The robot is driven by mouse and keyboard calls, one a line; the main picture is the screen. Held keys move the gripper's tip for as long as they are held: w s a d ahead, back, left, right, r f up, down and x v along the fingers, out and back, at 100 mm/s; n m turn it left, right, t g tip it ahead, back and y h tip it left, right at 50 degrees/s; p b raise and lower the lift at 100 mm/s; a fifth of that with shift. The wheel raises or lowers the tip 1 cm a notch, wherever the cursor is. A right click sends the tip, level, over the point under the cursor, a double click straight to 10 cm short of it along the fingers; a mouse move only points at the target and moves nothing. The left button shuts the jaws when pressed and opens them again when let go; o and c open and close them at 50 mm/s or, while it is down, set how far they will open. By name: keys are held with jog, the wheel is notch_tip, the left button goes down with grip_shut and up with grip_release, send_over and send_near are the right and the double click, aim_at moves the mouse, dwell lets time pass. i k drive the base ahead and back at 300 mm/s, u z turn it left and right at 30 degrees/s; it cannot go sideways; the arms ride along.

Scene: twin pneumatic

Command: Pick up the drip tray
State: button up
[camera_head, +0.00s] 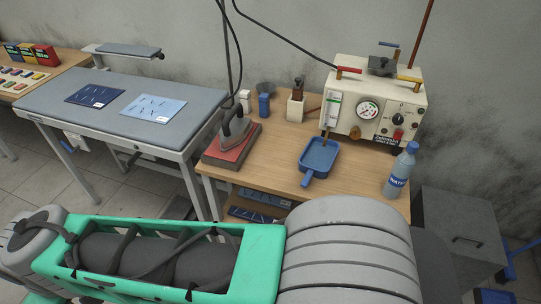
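The drip tray appears to be the blue shallow tray (320,155) with a short handle, lying on the wooden table in the head view. It sits in front of the white machine, with its handle pointing toward the front edge. No gripper touches it. My arm crosses the bottom of the view, with green and grey links showing. My gripper's fingers are not in view, so its state is hidden.
The white machine with a gauge (375,105) stands behind the tray. A water bottle (400,170) is to its right, and an iron on a red pad (232,148) to its left. The wooden table (270,165) is bare between iron and tray. A grey ironing table (60,100) adjoins at left.

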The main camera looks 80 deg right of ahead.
aim_at(316, 161)
jog(key=i, duration=1.15)
jog(key=z, duration=2.9)
jog(key=i, duration=0.45)
jog(key=u, duration=0.05)
